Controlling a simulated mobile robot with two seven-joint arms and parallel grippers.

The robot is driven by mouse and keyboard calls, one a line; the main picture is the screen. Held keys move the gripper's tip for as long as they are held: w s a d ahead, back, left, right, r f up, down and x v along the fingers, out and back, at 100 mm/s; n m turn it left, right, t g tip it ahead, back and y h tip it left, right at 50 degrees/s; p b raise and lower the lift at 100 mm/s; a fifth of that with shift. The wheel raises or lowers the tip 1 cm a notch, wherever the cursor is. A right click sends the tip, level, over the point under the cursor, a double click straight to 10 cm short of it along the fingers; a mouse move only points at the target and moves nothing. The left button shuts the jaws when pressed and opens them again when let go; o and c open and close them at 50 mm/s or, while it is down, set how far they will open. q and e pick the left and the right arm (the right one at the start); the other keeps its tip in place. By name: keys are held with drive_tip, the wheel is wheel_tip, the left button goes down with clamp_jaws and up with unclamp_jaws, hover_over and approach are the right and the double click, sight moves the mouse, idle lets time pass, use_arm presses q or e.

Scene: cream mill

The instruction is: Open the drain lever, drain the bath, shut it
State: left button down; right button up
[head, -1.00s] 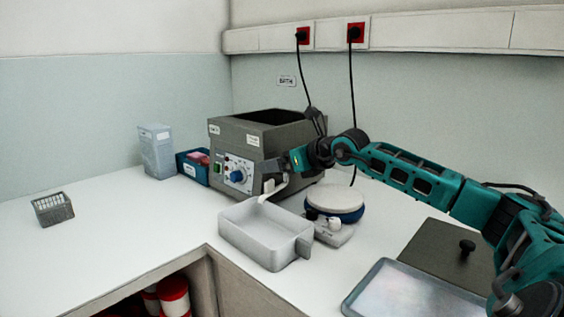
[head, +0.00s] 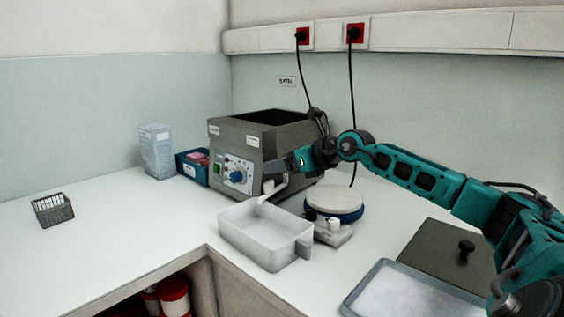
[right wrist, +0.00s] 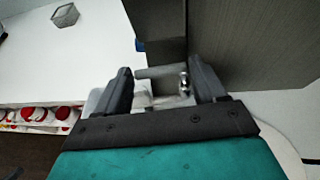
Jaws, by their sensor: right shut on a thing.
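The bath (head: 225,150) is a grey box with an open top and a control panel with a blue knob on its front. A pale drain spout (head: 268,190) comes off its right front, above a white tray (head: 240,244). My right gripper (head: 278,167) is at the bath's right side by the spout. In the right wrist view its fingers (right wrist: 162,88) are on either side of a small grey lever piece (right wrist: 155,72), and it is shut on it. The lever is mostly hidden in the head view. I cannot tell the lever's angle or whether liquid runs. My left gripper is out of view.
A round white-topped device (head: 335,199) stands right of the tray. A blue box (head: 194,172), a clear container (head: 156,152) and a small grey basket (head: 53,210) are to the left. A dark lid (head: 440,262) and a shallow tray (head: 400,297) lie at front right.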

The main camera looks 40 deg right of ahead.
use_arm(q)
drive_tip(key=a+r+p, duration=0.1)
drive_tip(key=p, duration=0.1)
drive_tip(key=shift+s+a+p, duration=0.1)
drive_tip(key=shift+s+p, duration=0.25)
drive_tip(key=shift+p, duration=0.05)
use_arm(e)
drive_tip(key=n+g+y, duration=0.1)
drive_tip(key=n+y, duration=0.1)
drive_tip(key=d+n+g+y, duration=0.1)
drive_tip(key=n+y, duration=0.1)
drive_tip(key=y, duration=0.1)
drive_tip(key=d+n+g+y, duration=0.1)
drive_tip(key=n+g+y, duration=0.1)
drive_tip(key=n, duration=0.1)
drive_tip(key=shift+s+d+r, duration=0.1)
drive_tip(key=shift+s+d, duration=0.05)
drive_tip(key=shift+s, duration=0.2)
drive_tip(key=shift+n+y, duration=0.3)
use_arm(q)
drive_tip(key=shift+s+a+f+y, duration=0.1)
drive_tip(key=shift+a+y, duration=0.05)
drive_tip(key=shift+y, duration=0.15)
use_arm(e)
drive_tip(key=shift+d+g, duration=0.1)
drive_tip(key=shift+g, duration=0.3)
drive_tip(key=o, duration=1)
drive_tip(key=shift+s, duration=0.1)
drive_tip(key=shift+c, duration=0.2)
drive_tip(key=shift+o, duration=0.4)
